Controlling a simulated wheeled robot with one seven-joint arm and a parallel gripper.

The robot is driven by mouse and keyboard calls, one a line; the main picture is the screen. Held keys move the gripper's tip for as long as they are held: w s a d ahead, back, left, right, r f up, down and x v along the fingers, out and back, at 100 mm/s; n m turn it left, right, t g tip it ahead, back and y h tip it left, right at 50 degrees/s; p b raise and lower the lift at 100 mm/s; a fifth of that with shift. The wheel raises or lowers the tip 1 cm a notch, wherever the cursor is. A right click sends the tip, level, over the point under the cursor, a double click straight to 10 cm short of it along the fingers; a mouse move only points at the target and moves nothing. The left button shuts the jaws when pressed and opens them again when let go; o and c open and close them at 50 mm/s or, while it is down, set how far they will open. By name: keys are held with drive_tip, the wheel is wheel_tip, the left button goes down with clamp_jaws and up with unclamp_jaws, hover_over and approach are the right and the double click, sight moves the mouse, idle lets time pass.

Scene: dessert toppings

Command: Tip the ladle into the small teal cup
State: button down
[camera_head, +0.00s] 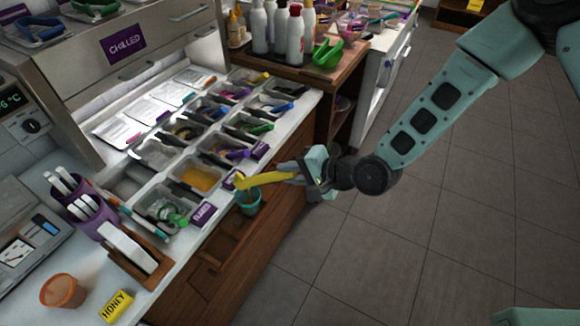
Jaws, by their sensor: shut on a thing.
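My gripper (312,170) is shut on the handle of a yellow ladle (266,178). The ladle points left from the gripper, and its bowl end (240,182) is over or right at the rim of the small teal cup (250,205). The cup stands upright at the counter's front edge, beside the wooden drawer front. Something brownish shows inside the cup's mouth. The ladle's bowl is small in view, so I cannot tell how far it is tilted or what it holds.
A tray of orange topping (198,178) lies left of the cup among several metal topping trays with coloured utensils. Open floor (400,240) lies to the right.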

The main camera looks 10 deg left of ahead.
drive_tip(key=m, duration=0.1)
drive_tip(key=m+p, duration=0.2)
drive_tip(key=m, duration=0.1)
drive_tip(key=shift+w+d+r+g+h, duration=0.15)
drive_tip(key=shift+w+d+g+h, duration=0.15)
drive_tip(key=shift+w+g+h, duration=0.1)
drive_tip(key=shift+w+d+m+g+p, duration=0.1)
drive_tip(key=shift+m+g+p, duration=0.2)
drive_tip(key=shift+m, duration=0.4)
drive_tip(key=shift+w+d+m+g+p, duration=0.1)
drive_tip(key=shift+m+p, duration=0.3)
drive_tip(key=shift+m, duration=0.3)
drive_tip(key=shift+a+f, duration=0.1)
drive_tip(key=shift+f, duration=0.1)
